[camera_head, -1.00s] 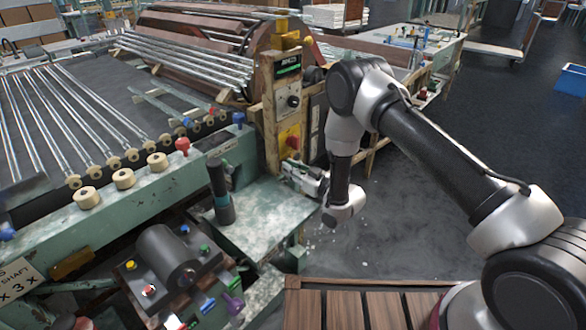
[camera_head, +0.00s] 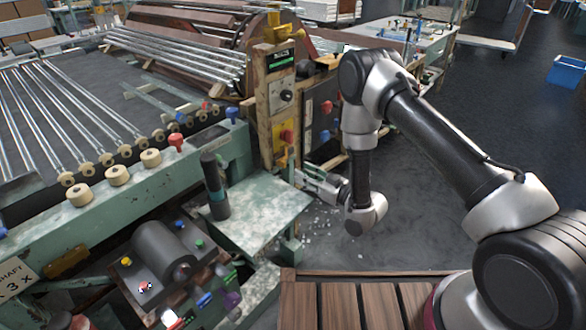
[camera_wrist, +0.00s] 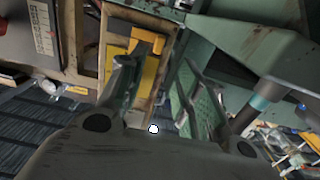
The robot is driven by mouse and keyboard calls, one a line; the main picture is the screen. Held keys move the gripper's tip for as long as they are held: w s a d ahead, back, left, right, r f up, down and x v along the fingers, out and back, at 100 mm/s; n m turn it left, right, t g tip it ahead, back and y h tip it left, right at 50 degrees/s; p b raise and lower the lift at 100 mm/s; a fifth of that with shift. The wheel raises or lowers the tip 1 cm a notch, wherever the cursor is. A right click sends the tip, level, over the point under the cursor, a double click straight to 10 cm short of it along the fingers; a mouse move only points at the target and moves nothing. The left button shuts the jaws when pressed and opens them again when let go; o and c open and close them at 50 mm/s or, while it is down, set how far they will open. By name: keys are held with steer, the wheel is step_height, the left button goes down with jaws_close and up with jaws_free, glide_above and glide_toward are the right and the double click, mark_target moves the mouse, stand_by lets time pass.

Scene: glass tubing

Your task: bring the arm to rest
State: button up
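My gripper (camera_head: 312,183) is at the end of my bent arm, low beside the wooden control post (camera_head: 281,120) and the green bench shelf (camera_head: 255,210). Its fingers point left toward the post. In the wrist view my gripper (camera_wrist: 157,72) shows two fingers spread apart with nothing between them. Beyond the fingers are a yellow panel (camera_wrist: 149,75) and green metal parts. The forearm hangs down from the elbow over the grey floor.
A dark cylinder (camera_head: 215,185) stands on the green shelf. A motor-like block with coloured knobs (camera_head: 165,255) is in front. Glass tubes (camera_head: 60,110) lie on rollers at left. A slatted wooden surface (camera_head: 345,305) is at the bottom. Open floor (camera_head: 420,220) lies right.

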steer(key=v, duration=0.2)
steer(key=shift+s+d, duration=0.25)
